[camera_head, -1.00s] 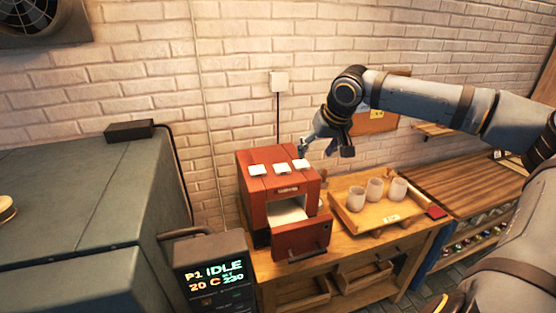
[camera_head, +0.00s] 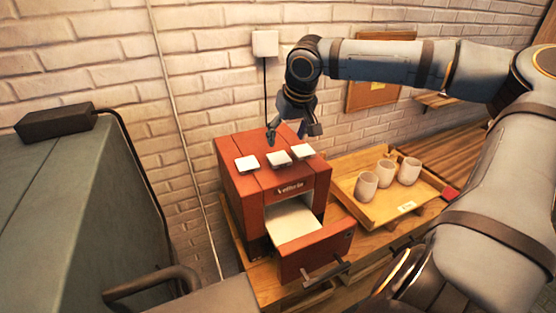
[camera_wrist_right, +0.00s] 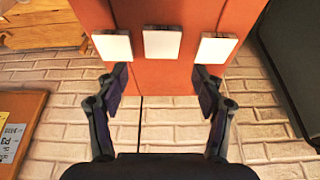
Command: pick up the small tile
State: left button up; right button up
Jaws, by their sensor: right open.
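Three small white tiles lie in a row on top of the red kiln-like box (camera_head: 240,194): a left tile (camera_head: 246,163), a middle tile (camera_head: 279,158) and a right tile (camera_head: 303,152). My right gripper (camera_head: 291,130) is open and empty, just behind and above the middle and right tiles. In the wrist view its fingers (camera_wrist_right: 162,77) stand wide apart, with the middle tile (camera_wrist_right: 162,42) centred beyond the gap. The other tiles (camera_wrist_right: 112,46) (camera_wrist_right: 216,48) lie to either side. I cannot tell which tile is meant. My left gripper is out of view.
The box's front drawer (camera_head: 312,257) is pulled out, with a pale slab (camera_head: 292,222) inside. A wooden tray (camera_head: 345,181) with three cups (camera_head: 385,173) stands to the right. A grey-green cabinet (camera_head: 60,210) fills the left. A wall with a white switch box (camera_head: 265,43) is behind.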

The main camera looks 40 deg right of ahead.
aim_at(279, 157)
jog(key=x, duration=0.4)
jog(key=shift+w+d, duration=0.15)
jog(key=shift+w, duration=0.1)
jog(key=shift+p+x, duration=0.75)
jog(key=shift+x, duration=0.15)
notch_tip(279, 157, down, 2)
jog(key=shift+w+f, duration=0.15)
jog(key=shift+f, duration=0.05)
jog(key=shift+w+f, duration=0.35)
jog(key=shift+f, duration=0.1)
jog(key=shift+s+r, duration=0.1)
jog(key=shift+s, duration=0.05)
jog(key=c, duration=1)
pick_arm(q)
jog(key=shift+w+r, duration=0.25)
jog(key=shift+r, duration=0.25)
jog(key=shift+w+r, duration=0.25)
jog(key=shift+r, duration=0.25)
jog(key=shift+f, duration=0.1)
pick_arm(e)
jog(key=shift+r, duration=0.15)
